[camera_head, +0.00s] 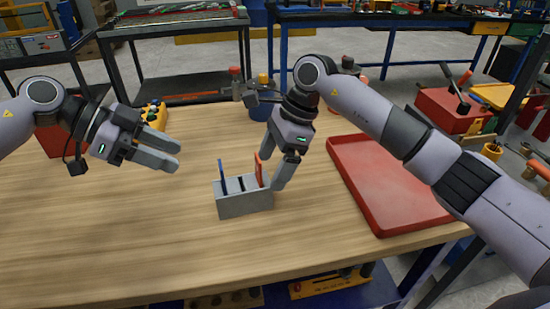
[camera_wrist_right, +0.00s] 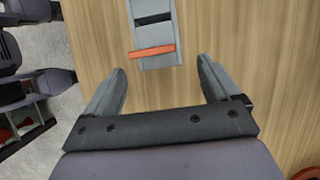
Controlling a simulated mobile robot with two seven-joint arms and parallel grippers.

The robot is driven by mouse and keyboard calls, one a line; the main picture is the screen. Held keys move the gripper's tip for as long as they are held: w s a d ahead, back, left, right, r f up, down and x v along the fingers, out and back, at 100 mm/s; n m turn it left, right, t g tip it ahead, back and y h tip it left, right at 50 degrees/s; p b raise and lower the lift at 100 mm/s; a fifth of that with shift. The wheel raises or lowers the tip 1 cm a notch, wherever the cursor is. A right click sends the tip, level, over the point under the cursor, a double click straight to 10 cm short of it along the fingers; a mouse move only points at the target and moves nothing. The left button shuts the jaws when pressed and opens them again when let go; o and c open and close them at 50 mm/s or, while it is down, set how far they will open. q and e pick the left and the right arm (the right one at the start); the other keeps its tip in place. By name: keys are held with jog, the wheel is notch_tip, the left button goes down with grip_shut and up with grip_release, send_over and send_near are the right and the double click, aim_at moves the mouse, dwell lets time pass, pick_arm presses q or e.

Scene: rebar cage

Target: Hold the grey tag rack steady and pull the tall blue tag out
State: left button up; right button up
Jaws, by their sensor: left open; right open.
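The grey tag rack (camera_head: 245,204) stands on the wooden table. The tall blue tag (camera_head: 223,172) stands upright at its left end. An orange tag (camera_head: 259,170) stands at its right end, with a dark slot between them. My right gripper (camera_head: 271,173) is open at the rack's right end. In the right wrist view, the rack (camera_wrist_right: 160,62) and orange tag (camera_wrist_right: 152,51) lie just ahead of the gap between the open fingers (camera_wrist_right: 161,68); I see no contact. The blue tag is outside that view. My left gripper (camera_head: 172,156) is open and empty, above the table left of the rack.
A red tray (camera_head: 385,190) lies on the table to the right, under my right arm. A blue cup (camera_head: 262,108) and a yellow item (camera_head: 154,112) are at the back. A red box (camera_head: 52,138) is at the left. The table front is clear.

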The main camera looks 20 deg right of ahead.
aim_at(266, 179)
jog(key=shift+x, duration=3.2)
jog(key=c, duration=1.1)
